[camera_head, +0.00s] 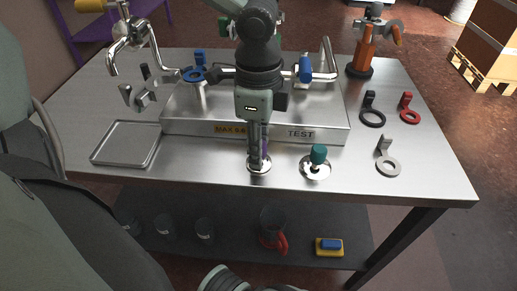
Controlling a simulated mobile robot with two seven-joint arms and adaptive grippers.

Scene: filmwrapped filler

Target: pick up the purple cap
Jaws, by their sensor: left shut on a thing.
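The purple cap (264,147) shows only as a narrow purple strip between the fingers of my left gripper (257,158), near the front edge of the steel table. The fingers hide most of it. My left gripper points down and is shut on the purple cap. A round silver disc (259,168) lies right under the fingertips. I cannot tell whether the cap is touching the disc or lifted from it. My right gripper is not in view.
A teal cap (319,154) stands on another silver disc to the right. A raised steel box (190,122) with pipes and blue valves stands behind. A shallow tray (125,144) lies left. Black, red and grey ring handles (388,168) lie right.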

